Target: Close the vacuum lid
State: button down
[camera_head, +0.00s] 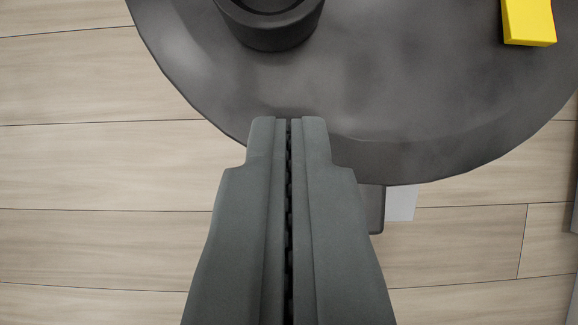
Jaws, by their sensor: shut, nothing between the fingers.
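No vacuum or lid can be clearly made out in this view. My gripper (288,122) is shut and empty, its two grey fingers side by side and pointing up the picture. The fingertips overlap the near edge of a dark grey round table (400,90) in the picture; I cannot tell the height gap between them. A dark round container (268,36) stands on the table just beyond and slightly left of the fingertips, cut off by the top edge. I cannot tell whether it belongs to the vacuum.
A yellow block (529,22) lies on the table at the upper right. A dark grey piece (372,208) and a pale flat piece (402,203) show under the table's near edge. Pale wooden floor (90,170) is bare at the left. The middle of the tabletop is clear.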

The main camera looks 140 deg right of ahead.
jog(key=shift+s+d+f, duration=0.1)
jog(key=shift+s+f, duration=0.15)
jog(key=shift+f, duration=0.7)
jog(key=shift+s+d+f, duration=0.1)
jog(key=shift+s+f, duration=0.15)
jog(key=shift+f, duration=0.65)
jog(key=shift+r, duration=0.1)
